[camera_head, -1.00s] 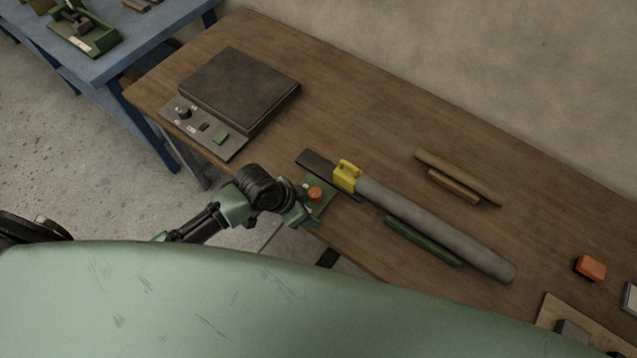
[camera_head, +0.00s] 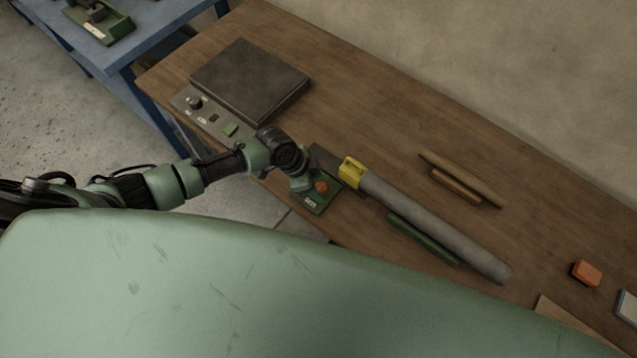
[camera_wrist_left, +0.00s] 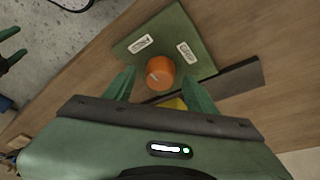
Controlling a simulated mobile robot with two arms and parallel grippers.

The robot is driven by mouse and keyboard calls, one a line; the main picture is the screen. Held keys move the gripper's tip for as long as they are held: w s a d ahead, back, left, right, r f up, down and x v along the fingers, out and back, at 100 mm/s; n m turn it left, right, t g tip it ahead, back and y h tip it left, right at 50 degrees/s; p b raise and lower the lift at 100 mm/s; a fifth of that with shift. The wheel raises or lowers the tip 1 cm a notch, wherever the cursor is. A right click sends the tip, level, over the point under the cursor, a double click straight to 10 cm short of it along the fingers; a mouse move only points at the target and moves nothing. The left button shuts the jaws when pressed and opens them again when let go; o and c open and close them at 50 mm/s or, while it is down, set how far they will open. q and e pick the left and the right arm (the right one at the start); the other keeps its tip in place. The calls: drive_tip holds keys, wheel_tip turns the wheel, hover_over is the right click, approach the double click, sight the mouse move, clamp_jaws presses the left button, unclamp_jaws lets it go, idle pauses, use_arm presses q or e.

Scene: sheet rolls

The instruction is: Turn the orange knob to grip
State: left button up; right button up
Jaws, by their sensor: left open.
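The orange knob (camera_head: 321,187) sits on a green plate (camera_head: 316,203) at the table's near edge. In the left wrist view the knob (camera_wrist_left: 160,72) has a pale pointer mark on its left side. Two white labels (camera_wrist_left: 163,48) lie on the plate beyond it; I cannot read them surely. My left gripper (camera_head: 309,187) is over the plate beside the knob. In the wrist view the left gripper (camera_wrist_left: 161,88) is open, its fingertips on either side of the knob's near part, without clear contact. Green finger shapes (camera_wrist_left: 10,46) at the left edge may be my right gripper, cut off.
A yellow clamp (camera_head: 351,172) holds the end of a long grey roll (camera_head: 435,228), close to the knob. A dark flat-topped device (camera_head: 250,82) stands at the left. Wooden rods (camera_head: 460,180) and an orange block (camera_head: 586,273) lie to the right. The back of the table is clear.

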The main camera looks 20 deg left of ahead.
use_arm(q)
drive_tip(key=shift+d+f, duration=0.1)
drive_tip(key=shift+f, duration=0.3)
drive_tip(key=shift+c, duration=0.3)
clamp_jaws()
drive_tip(key=shift+w+f+m+b, duration=0.15)
drive_tip(key=shift+m+b, duration=0.45)
drive_tip(key=shift+b, duration=0.3)
drive_tip(key=m+g+b, duration=0.1)
drive_tip(key=m+b, duration=0.1)
drive_tip(key=m+g+b, duration=0.1)
drive_tip(key=m+b, duration=0.2)
drive_tip(key=m+g+b, duration=0.1)
drive_tip(key=m+b, duration=0.1)
drive_tip(key=b, duration=0.1)
drive_tip(key=shift+w+m, duration=0.25)
drive_tip(key=shift+m, duration=0.15)
drive_tip(key=m+g+b, duration=0.1)
drive_tip(key=m+b, duration=0.3)
drive_tip(key=shift+w+d+m+g+y, duration=0.1)
drive_tip(key=shift+m+g+y, duration=0.2)
drive_tip(key=shift+g+y, duration=0.1)
drive_tip(key=shift+m+g+y+b, duration=0.55)
drive_tip(key=shift+m+b, duration=0.75)
drive_tip(key=shift+m, duration=0.8)
drive_tip(key=shift+r, duration=0.2)
